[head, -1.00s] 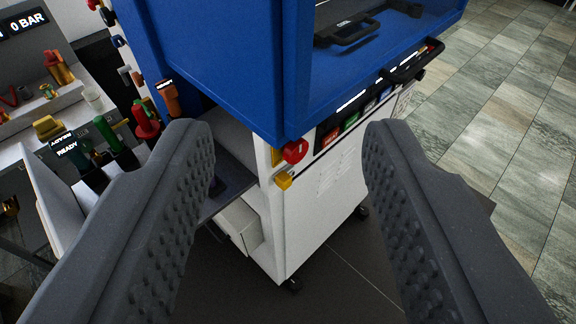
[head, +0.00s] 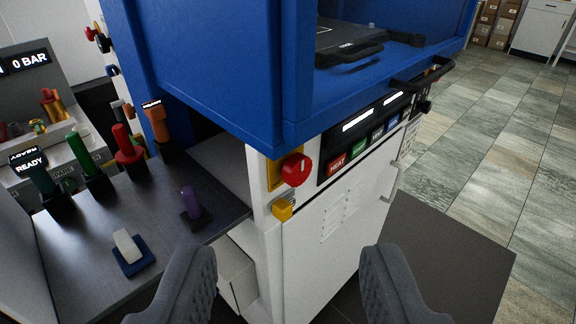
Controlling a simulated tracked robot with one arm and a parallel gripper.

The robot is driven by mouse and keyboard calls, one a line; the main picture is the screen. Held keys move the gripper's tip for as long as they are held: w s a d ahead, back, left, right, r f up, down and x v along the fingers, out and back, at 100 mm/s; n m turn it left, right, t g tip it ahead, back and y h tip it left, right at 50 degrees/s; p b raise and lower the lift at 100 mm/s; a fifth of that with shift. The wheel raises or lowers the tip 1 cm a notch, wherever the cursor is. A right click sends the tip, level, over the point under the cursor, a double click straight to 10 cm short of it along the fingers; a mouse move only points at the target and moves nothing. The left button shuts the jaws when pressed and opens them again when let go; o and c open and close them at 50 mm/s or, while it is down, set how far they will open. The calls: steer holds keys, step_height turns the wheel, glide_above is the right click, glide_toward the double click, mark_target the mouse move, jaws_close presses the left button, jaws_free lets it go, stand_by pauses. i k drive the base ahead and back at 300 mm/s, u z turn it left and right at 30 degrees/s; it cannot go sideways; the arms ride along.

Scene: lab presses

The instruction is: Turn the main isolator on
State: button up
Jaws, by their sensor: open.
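The main isolator looks to be the red rotary knob (head: 296,170) on a yellow plate (head: 273,168) at the front corner of the blue and white press. A pale mark shows on the knob's face; I cannot read its setting. A yellow block (head: 283,208), perhaps a padlock or tag, sits just below it. My gripper (head: 285,285) is open and empty, its two grey fingers low in the picture. The knob lies above and between the fingers in the picture, farther off, and nothing touches it.
The blue press hood (head: 210,70) overhangs the knob. Right of the knob is a panel with coloured buttons (head: 358,146), then a door handle (head: 391,180). A dark side shelf (head: 95,235) at left holds several coloured-handled tools. Tiled floor is clear at right.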

mark_target(296, 168)
steer(key=u, duration=1.55)
steer(key=k, duration=1.3)
steer(key=z, duration=1.1)
steer(key=i, duration=1)
steer(key=u, duration=0.05)
